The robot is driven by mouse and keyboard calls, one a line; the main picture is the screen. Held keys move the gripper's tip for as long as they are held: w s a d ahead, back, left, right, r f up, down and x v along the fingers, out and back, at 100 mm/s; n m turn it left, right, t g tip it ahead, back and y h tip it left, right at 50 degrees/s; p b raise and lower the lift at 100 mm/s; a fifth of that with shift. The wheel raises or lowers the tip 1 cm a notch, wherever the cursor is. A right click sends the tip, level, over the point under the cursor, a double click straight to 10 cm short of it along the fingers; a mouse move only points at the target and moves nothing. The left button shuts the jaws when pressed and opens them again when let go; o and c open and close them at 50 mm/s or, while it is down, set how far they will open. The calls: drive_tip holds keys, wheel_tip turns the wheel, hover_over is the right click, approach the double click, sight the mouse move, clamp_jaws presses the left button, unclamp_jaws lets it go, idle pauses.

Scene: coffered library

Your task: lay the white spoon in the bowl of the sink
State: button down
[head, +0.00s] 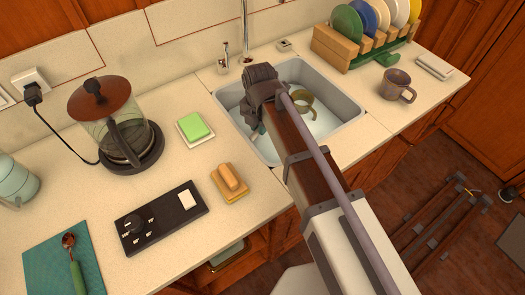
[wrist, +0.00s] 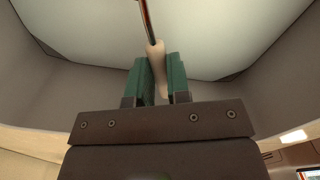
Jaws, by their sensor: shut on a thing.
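The sink (head: 350,88) is a light grey basin set into the counter. My gripper (head: 258,131) is down inside the left part of its bowl, and my arm hides part of the basin. In the wrist view my gripper (wrist: 161,80) has its green fingers shut on the pale handle of the white spoon (wrist: 156,55). A thin, shiny dark and reddish shaft runs up from the handle, and its far end is out of the frame. The spoon cannot be made out in the head view. I cannot tell whether it touches the sink floor.
An olive mug (head: 303,102) is in the sink, right of my gripper. The tap (head: 245,35) stands behind the basin. A brown mug (head: 397,86) and a dish rack (head: 345,48) are to the right. A green sponge (head: 194,125) and a brush (head: 229,178) lie left.

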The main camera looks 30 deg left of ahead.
sight(260, 144)
wheel_tip(260, 144, down, 7)
drive_tip(key=b, duration=0.5)
drive_tip(key=shift+r, duration=0.1)
drive_tip(key=shift+r+p, duration=0.3)
drive_tip(key=shift+f, duration=0.25)
drive_tip(key=c, duration=1.1)
unclamp_jaws()
drive_tip(key=shift+r, duration=0.1)
wheel_tip(260, 144, up, 13)
drive_tip(key=p, duration=1.2)
drive_tip(key=shift+f, duration=0.35)
